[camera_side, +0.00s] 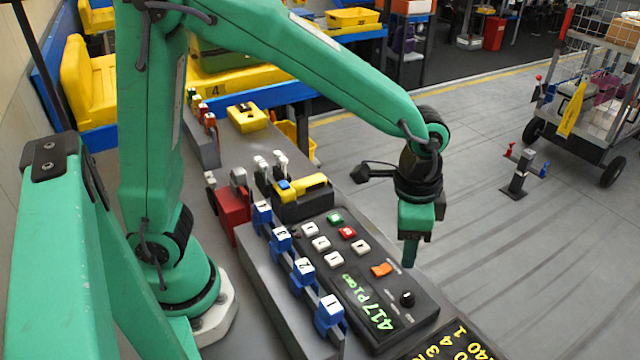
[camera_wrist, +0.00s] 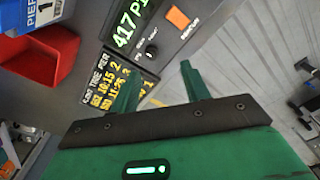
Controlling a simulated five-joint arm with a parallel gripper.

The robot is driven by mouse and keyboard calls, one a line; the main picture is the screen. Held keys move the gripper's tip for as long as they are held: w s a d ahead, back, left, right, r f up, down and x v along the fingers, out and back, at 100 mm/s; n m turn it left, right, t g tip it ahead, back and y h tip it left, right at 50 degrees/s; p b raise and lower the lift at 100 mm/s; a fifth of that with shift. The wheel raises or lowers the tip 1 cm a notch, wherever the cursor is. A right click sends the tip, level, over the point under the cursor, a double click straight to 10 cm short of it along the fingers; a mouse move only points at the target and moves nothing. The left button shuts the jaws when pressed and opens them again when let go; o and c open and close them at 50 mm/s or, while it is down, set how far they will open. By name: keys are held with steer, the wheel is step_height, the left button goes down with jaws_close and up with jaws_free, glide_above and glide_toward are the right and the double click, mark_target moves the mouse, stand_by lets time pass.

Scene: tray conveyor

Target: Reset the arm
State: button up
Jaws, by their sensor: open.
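My green arm reaches from the left over a dark control panel (camera_side: 375,285) in the side view. My gripper (camera_side: 410,262) points down beside the panel's right part, past its orange button (camera_side: 382,269) and black knob (camera_side: 407,298). In the side view its fingers overlap, and I cannot tell its height above the panel. In the wrist view my gripper (camera_wrist: 158,75) has two green fingers apart with nothing between them. The panel's lit display (camera_wrist: 130,22), orange button (camera_wrist: 178,18) and knob (camera_wrist: 151,51) show beyond the fingers.
Blue numbered levers (camera_side: 304,270) line the panel's left side. A yellow handle (camera_side: 305,187) sits behind the buttons. A yellow-lettered board (camera_side: 462,345) is at the front. A red bin (camera_wrist: 45,65) shows in the wrist view. Open floor and a wheeled cart (camera_side: 590,110) are on the right.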

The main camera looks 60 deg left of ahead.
steer(key=s+a+r+n+t, duration=0.2)
steer(key=s+a+r+n, duration=0.2)
steer(key=a, duration=0.5)
steer(key=s+a+r+n+t, duration=0.3)
steer(key=s+a+r+n, duration=0.1)
steer(key=s+a, duration=0.4)
steer(key=shift+s+a+r, duration=0.15)
steer(key=shift+a+r, duration=0.25)
steer(key=shift+r, duration=0.5)
